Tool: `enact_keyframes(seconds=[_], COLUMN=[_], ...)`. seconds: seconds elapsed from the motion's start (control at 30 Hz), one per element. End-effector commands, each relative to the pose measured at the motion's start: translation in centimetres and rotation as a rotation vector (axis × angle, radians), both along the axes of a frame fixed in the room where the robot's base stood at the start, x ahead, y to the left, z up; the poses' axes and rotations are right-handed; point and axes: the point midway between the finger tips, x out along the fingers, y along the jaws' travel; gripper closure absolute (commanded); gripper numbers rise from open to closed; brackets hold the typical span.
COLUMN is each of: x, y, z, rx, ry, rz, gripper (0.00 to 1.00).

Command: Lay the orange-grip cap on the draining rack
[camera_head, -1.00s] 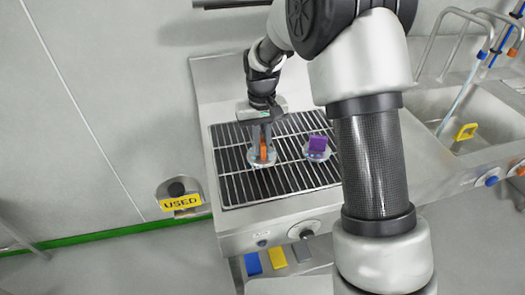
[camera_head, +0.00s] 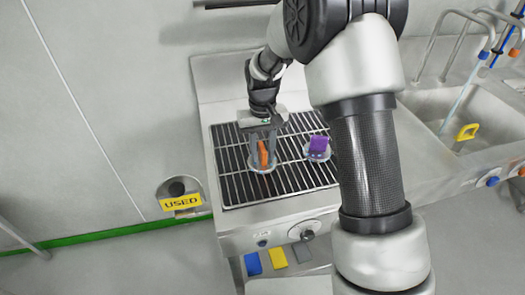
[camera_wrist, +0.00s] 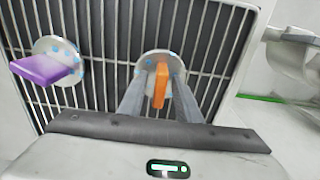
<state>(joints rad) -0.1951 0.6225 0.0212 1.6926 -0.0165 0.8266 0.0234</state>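The orange-grip cap (camera_head: 263,155) is a pale round disc with an upright orange grip. It rests on the bars of the draining rack (camera_head: 236,187), left of the purple-grip cap. In the wrist view the orange-grip cap (camera_wrist: 160,84) sits between the fingers, with a gap on each side of its grip. My gripper (camera_head: 263,158) is open around the orange grip, low over the rack. In the wrist view my gripper (camera_wrist: 158,82) hides part of the disc's edge.
A purple-grip cap (camera_head: 318,147) lies on the rack to the right. A yellow "USED" sign (camera_head: 180,202) is on the wall side at left. A sink (camera_head: 440,105) with a yellow object (camera_head: 467,132) is at right. Bare bars show in front of both caps.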

Motion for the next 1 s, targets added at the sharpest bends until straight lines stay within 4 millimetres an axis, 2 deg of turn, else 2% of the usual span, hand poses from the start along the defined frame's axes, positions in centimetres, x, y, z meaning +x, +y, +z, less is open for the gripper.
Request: enact_keyframes(seconds=[0.17, 0.5, 0.63, 0.87, 1.0], x=[0.1, 0.1, 0.1, -0.1, -1.4], y=[0.0, 0.0, 0.0, -0.1, -1.2], z=[2.7, 9.7, 11.3, 12.4, 14.9], rx=[0.001, 0.001, 0.001, 0.001, 0.006], ry=[-0.005, -0.004, -0.003, -0.004, -0.042], rz=[0.000, 0.000, 0.000, -0.001, -0.015], gripper=[0.69, 0.69, 0.69, 0.69, 0.69])
